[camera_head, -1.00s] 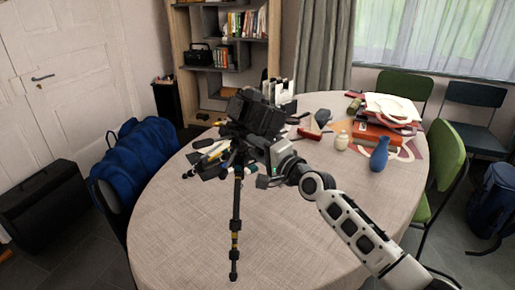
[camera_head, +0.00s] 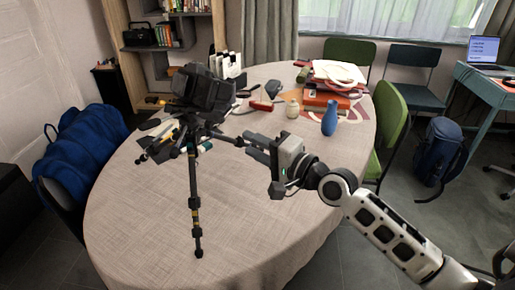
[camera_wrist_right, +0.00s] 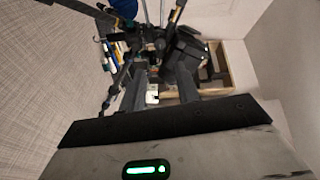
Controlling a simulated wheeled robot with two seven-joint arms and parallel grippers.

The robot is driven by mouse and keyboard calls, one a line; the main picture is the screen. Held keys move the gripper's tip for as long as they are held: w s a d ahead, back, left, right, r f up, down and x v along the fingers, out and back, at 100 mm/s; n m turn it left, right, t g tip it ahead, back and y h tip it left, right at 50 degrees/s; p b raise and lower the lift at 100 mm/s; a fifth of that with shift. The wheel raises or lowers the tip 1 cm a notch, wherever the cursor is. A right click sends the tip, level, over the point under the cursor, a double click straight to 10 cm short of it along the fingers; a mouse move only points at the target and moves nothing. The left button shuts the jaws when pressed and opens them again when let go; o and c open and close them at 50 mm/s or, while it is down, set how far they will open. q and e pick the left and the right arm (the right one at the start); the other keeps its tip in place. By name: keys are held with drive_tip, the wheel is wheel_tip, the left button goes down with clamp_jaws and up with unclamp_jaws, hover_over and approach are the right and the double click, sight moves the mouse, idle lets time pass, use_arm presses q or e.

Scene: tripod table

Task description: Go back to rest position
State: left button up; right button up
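A black tripod (camera_head: 193,190) stands on the round table (camera_head: 250,215) with a dark camera (camera_head: 203,90) on top. One long leg reaches toward the table's front, with its foot on the cloth. My right gripper (camera_head: 250,147) is to the right of the tripod, pointing left at it, with a small gap in the picture. In the right wrist view its two fingers (camera_wrist_right: 158,92) are spread with nothing held between them. The tripod and camera (camera_wrist_right: 180,55) appear beyond the fingertips. My left gripper is in neither view.
Tools (camera_head: 155,145) lie left of the tripod. A green chair (camera_head: 392,120) stands at the right. The table's front is clear.

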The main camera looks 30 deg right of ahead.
drive_tip(key=shift+s+d, duration=0.1)
drive_tip(key=shift+s, duration=0.2)
drive_tip(key=s+a+f+n+g, duration=0.1)
drive_tip(key=s+a+f+n, duration=0.1)
drive_tip(key=f, duration=0.3)
drive_tip(key=s+a+f+n+g+h, duration=0.1)
drive_tip(key=s+a+f+n, duration=0.1)
drive_tip(key=f, duration=0.4)
drive_tip(key=s+a+f+n+g+h, duration=0.1)
drive_tip(key=s+a+f+n, duration=0.1)
drive_tip(key=s+f, duration=0.3)
drive_tip(key=shift+s+f+n+g, duration=0.4)
drive_tip(key=shift+s+n, duration=0.05)
drive_tip(key=shift+n, duration=0.35)
drive_tip(key=s+a+f+n+g+h, duration=0.2)
drive_tip(key=s+f+n, duration=0.4)
drive_tip(key=s, duration=0.4)
drive_tip(key=shift+a+f+n+g, duration=0.3)
drive_tip(key=shift+a+f+n, duration=0.1)
drive_tip(key=shift+a+f, duration=0.4)
